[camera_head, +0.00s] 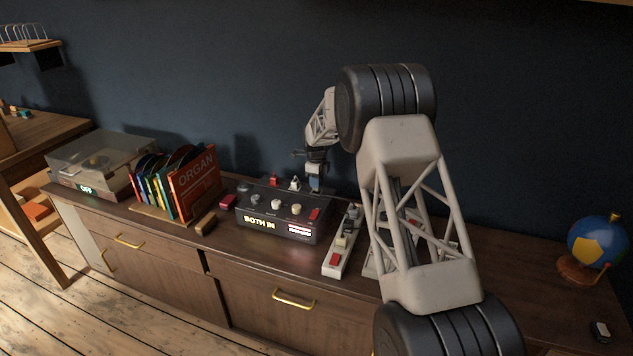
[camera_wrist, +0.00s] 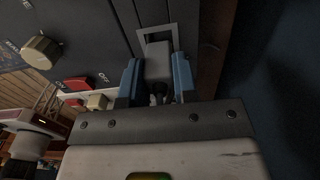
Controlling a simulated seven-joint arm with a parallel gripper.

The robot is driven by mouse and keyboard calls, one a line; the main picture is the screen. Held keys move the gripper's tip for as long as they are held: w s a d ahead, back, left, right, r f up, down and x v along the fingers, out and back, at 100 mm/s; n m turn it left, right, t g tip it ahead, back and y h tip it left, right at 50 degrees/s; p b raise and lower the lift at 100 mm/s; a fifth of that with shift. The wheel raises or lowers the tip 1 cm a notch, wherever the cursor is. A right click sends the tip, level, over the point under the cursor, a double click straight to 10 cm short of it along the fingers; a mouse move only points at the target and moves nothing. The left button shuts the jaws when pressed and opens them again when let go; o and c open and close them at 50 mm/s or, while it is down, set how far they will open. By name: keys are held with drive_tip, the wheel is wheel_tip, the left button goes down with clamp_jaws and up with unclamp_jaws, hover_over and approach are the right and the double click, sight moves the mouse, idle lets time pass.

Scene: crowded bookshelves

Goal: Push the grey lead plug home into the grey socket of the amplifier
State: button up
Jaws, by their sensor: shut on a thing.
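The dark amplifier (camera_head: 262,207) stands on the cabinet, its front display reading "BOTH IN". My gripper (camera_head: 316,188) is above its back right part. In the wrist view, my gripper's blue fingers (camera_wrist: 157,84) are shut on the grey lead plug (camera_wrist: 158,62), one on each side. The plug's far end meets the grey-framed socket (camera_wrist: 158,30) and lines up with it. Its depth in the socket is hard to tell. A red plug (camera_head: 273,180) and a white plug (camera_head: 294,183) stand upright at the amplifier's back.
A power strip (camera_head: 342,240) with plugs lies right of the amplifier. Records (camera_head: 193,180) and a turntable (camera_head: 100,158) stand left. A globe (camera_head: 597,243) is at the far right. Knobs (camera_wrist: 40,51) and a red switch (camera_wrist: 77,83) rise from the amplifier. The wall is close behind.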

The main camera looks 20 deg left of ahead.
drive_tip(key=shift+f, duration=1.55)
idle(0.6)
drive_tip(key=o, duration=1)
drive_tip(key=shift+r, duration=3.85)
